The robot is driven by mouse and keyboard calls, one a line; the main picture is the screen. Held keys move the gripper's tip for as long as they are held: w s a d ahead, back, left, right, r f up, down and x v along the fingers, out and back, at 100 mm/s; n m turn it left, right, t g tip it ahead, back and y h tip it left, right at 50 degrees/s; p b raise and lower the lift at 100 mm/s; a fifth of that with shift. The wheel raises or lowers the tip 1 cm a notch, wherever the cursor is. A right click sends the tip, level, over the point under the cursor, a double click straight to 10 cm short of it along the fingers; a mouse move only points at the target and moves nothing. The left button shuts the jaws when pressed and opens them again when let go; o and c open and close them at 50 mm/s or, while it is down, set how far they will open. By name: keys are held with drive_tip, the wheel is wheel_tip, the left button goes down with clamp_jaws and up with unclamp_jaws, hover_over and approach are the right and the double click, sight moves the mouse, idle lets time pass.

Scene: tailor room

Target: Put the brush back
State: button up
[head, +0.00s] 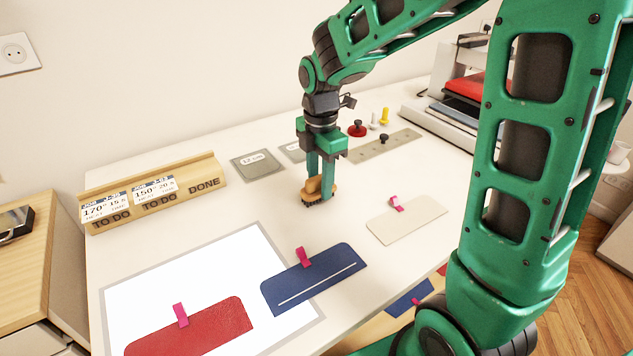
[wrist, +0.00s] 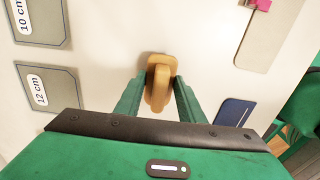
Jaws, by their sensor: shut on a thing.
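The brush (head: 312,191) has a tan wooden body and dark bristles pointing down. My gripper (head: 321,184) is shut on it, pointing straight down, at the middle of the white table (head: 235,205). In the wrist view the brush (wrist: 159,82) sits between the two green fingers of my gripper (wrist: 158,95). The bristles are at or just above the table top; I cannot tell whether they touch it.
A wooden card rack (head: 150,194) stands at the back left. Grey plates (head: 256,165) lie behind the brush. Blue (head: 315,277), red (head: 190,330) and cream (head: 405,219) pieces with pink clips lie in front. A perforated strip (head: 385,145) with knobs and a press (head: 465,95) are at right.

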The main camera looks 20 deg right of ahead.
sight(320, 176)
drive_tip(key=shift+f, duration=0.15)
drive_tip(key=o, duration=1.1)
wheel_tip(320, 176, up, 12)
drive_tip(key=s+d+f+m, duration=0.2)
drive_tip(key=s+d+m, duration=0.3)
drive_tip(key=s+m, duration=0.3)
drive_tip(key=s+d+f+m, duration=0.3)
drive_tip(key=s+d+m, duration=0.3)
drive_tip(key=s+m, duration=0.2)
drive_tip(key=s+d+f+m, duration=0.2)
drive_tip(key=s+d+m, duration=0.3)
drive_tip(key=s+m, duration=0.3)
drive_tip(key=shift+s+d+f+m, duration=0.2)
drive_tip(key=shift+s+d+m, duration=0.15)
drive_tip(key=shift+m, duration=0.45)
drive_tip(key=shift+s+f+m, duration=0.2)
drive_tip(key=shift+s+m, duration=0.2)
drive_tip(key=shift+m, duration=0.1)
